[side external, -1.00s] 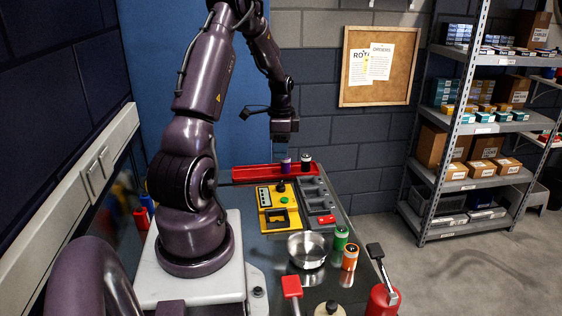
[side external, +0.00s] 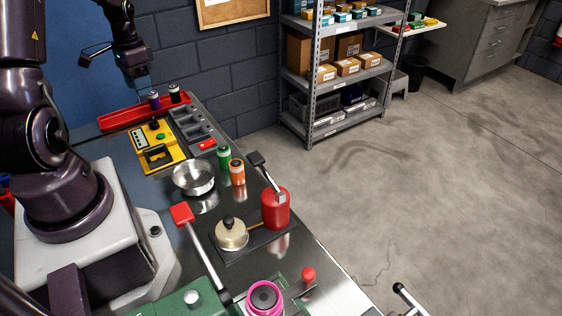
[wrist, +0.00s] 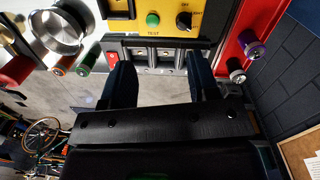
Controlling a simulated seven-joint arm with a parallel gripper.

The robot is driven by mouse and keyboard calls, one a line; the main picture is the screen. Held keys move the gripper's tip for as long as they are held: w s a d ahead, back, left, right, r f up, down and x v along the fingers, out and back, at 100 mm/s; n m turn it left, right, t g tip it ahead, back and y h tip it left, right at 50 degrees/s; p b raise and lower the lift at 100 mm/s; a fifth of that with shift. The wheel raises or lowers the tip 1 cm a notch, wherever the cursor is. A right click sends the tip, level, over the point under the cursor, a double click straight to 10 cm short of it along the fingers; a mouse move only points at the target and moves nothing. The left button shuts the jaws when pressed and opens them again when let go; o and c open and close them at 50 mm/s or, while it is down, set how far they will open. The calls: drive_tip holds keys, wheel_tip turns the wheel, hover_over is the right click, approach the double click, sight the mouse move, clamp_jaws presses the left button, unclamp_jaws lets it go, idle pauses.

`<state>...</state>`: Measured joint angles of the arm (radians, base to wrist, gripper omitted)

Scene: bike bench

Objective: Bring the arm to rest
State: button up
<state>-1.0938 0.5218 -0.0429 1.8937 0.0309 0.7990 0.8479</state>
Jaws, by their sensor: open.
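My gripper (side external: 138,82) hangs above the far end of the bench, near the red tray (side external: 122,116). In the wrist view my gripper (wrist: 165,82) shows two dark fingers spread wide apart with nothing between them. The grey tray with compartments (side external: 194,124) and the yellow test box (side external: 157,143) lie on the bench below and nearer than my gripper.
A purple can (side external: 154,100) and a black can (side external: 175,94) stand at the red tray. A steel bowl (side external: 193,178), green can (side external: 224,157), orange can (side external: 237,173) and red canister (side external: 276,210) stand nearer. The wall is close behind; the floor (side external: 430,150) at right is clear.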

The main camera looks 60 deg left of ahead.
drive_tip(key=w+d+r+n+t+y, duration=0.1)
drive_tip(key=w+d+r, duration=0.1)
drive_tip(key=d+r, duration=0.45)
drive_tip(key=w+d+r+n, duration=0.15)
drive_tip(key=d+r, duration=0.25)
drive_tip(key=d, duration=0.5)
drive_tip(key=s+d+r+m+t, duration=0.1)
drive_tip(key=d+r, duration=0.3)
drive_tip(key=d, duration=0.5)
drive_tip(key=s+d+r+m+t, duration=0.1)
drive_tip(key=d+r+m+t, duration=0.2)
drive_tip(key=d, duration=0.5)
drive_tip(key=shift+s+d+r+m+t, duration=0.3)
drive_tip(key=shift+r+t, duration=0.2)
drive_tip(key=shift+r, duration=0.3)
